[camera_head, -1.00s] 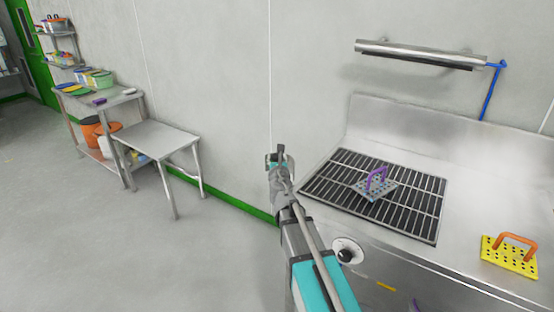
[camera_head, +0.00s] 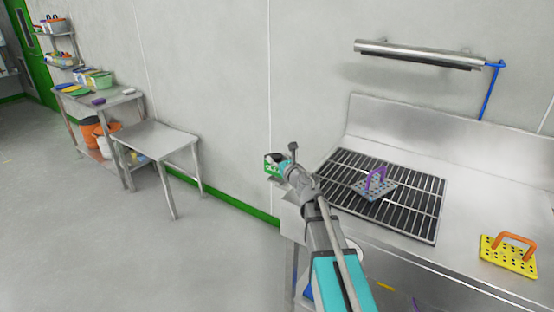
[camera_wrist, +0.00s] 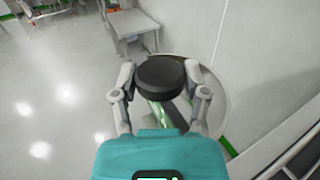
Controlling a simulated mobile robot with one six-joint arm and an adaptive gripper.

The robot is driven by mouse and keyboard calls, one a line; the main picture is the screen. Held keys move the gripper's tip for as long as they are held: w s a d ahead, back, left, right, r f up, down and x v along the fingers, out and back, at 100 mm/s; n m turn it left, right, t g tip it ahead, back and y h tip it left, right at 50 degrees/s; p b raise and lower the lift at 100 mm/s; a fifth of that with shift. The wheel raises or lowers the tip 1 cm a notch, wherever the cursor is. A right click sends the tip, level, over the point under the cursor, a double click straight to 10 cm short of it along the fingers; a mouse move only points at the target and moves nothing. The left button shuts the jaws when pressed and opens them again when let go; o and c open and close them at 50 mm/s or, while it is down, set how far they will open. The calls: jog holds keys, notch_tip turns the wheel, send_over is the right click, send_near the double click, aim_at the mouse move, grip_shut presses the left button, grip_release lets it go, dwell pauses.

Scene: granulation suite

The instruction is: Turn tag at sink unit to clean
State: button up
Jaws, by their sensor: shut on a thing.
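A short post with a dark round head (camera_head: 293,147) stands up beside the jaws. In the wrist view, a black disc (camera_wrist: 160,76) sits between the fingers and hides most of what is behind it. Green (camera_wrist: 162,112) shows below the disc. I cannot read any words on the tag.
The unit's black grate (camera_head: 410,216) holds a purple-handled perforated plate (camera_head: 374,190). A yellow plate with an orange handle (camera_head: 508,257) lies to its right. A low steel table (camera_head: 160,139) stands left, with open floor in front.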

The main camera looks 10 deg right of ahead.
jog(key=shift+w, duration=0.1)
jog(key=o, duration=1.1)
jog(key=shift+o, duration=0.2)
jog(key=shift+v, duration=6.05)
